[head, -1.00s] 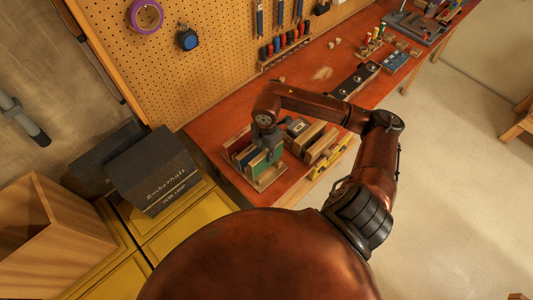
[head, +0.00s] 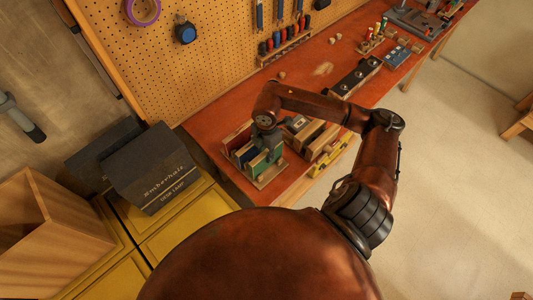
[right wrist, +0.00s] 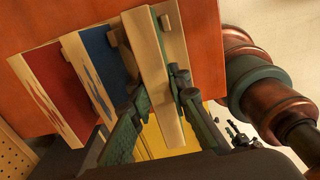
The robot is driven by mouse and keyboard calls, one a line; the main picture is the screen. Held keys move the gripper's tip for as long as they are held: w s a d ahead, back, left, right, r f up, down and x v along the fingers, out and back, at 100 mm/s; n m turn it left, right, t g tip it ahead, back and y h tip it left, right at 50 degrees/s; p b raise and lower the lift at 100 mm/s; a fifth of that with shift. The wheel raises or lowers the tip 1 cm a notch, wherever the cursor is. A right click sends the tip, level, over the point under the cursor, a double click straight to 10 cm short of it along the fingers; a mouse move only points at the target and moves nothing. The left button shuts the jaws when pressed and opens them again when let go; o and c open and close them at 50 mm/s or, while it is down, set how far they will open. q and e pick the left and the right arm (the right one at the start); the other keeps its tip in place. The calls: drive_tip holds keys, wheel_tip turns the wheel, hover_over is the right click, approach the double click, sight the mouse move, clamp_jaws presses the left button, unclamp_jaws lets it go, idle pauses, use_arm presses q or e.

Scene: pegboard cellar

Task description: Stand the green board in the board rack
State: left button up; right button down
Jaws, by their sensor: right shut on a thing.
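The green board (head: 257,164) stands upright at the near right end of the wooden board rack (head: 271,179). My right gripper (head: 266,143) is shut on its upper part from above. In the right wrist view the green board shows as a pale wooden edge (right wrist: 153,72) between the two fingers. A blue board (right wrist: 103,62) and a red board (right wrist: 52,85) stand beside it, apart from it. I cannot tell whether its lower edge rests on the rack's base. My left gripper is not in view.
Wooden blocks (head: 308,134) and a yellow level (head: 329,158) lie right of the rack on the red-brown bench (head: 226,115). A dark lamp box (head: 152,170) stands on yellow cabinets (head: 187,228) to the left. A pegboard (head: 218,62) with tools rises behind the bench.

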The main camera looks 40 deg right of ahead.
drive_tip(key=shift+f, duration=0.1)
drive_tip(key=shift+f+b, duration=1)
drive_tip(key=shift+f, duration=0.25)
drive_tip(key=c, duration=1.7)
unclamp_jaws()
drive_tip(key=shift+c, duration=0.2)
drive_tip(key=shift+r, duration=0.1)
drive_tip(key=shift+r+p, duration=3.15)
drive_tip(key=shift+r, duration=1.8)
